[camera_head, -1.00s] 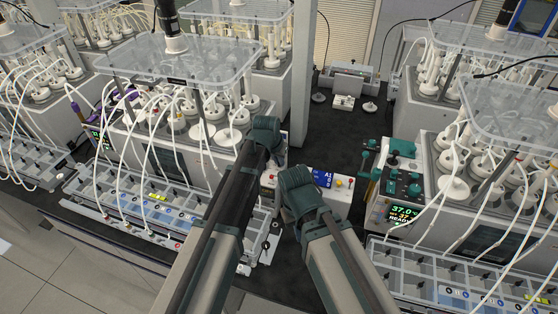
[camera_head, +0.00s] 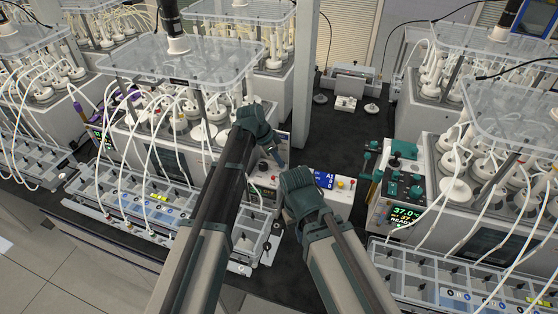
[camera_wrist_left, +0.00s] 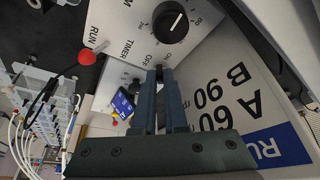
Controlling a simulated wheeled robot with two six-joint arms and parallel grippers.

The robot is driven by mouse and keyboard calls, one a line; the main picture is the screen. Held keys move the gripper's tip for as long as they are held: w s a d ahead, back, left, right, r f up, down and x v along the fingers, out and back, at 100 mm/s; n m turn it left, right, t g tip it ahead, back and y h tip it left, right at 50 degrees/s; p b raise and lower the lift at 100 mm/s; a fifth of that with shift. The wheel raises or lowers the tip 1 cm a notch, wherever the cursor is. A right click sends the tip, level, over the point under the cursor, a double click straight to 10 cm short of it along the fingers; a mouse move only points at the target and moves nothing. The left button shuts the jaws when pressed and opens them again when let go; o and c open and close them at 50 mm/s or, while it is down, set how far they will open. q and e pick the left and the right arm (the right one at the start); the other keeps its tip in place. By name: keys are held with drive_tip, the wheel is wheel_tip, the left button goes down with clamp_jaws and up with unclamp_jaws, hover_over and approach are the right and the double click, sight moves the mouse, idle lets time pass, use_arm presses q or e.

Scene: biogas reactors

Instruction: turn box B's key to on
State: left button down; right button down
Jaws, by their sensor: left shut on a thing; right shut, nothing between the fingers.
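My left gripper (camera_head: 278,157) reaches the controls between the left reactor and the small box with the blue display. In the left wrist view its fingers (camera_wrist_left: 159,72) are shut on a small part at the white panel (camera_wrist_left: 122,70), beside the printed "OFF". That part looks like the key, but the fingers hide most of it, so its angle cannot be told. A black knob (camera_wrist_left: 170,22) with a white pointer line sits just beyond the fingertips. "TIMER" and "RUN" are printed nearby. No box letter is readable on this panel. My right gripper (camera_head: 294,183) is shut and empty, lower and to the right.
The box with a blue display (camera_head: 324,180) stands close to my right gripper. A red knob (camera_wrist_left: 85,57) and a card (camera_wrist_left: 235,95) reading "A 60 B 90" are near my left fingers. The right reactor's control panel (camera_head: 397,212) is further right.

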use_arm(q)
drive_tip(key=shift+w+m, duration=0.1)
drive_tip(key=shift+m, duration=0.5)
drive_tip(key=shift+g, duration=0.3)
drive_tip(key=c, duration=1)
unclamp_jaws()
drive_tip(key=shift+o, duration=0.2)
drive_tip(key=shift+r, duration=0.1)
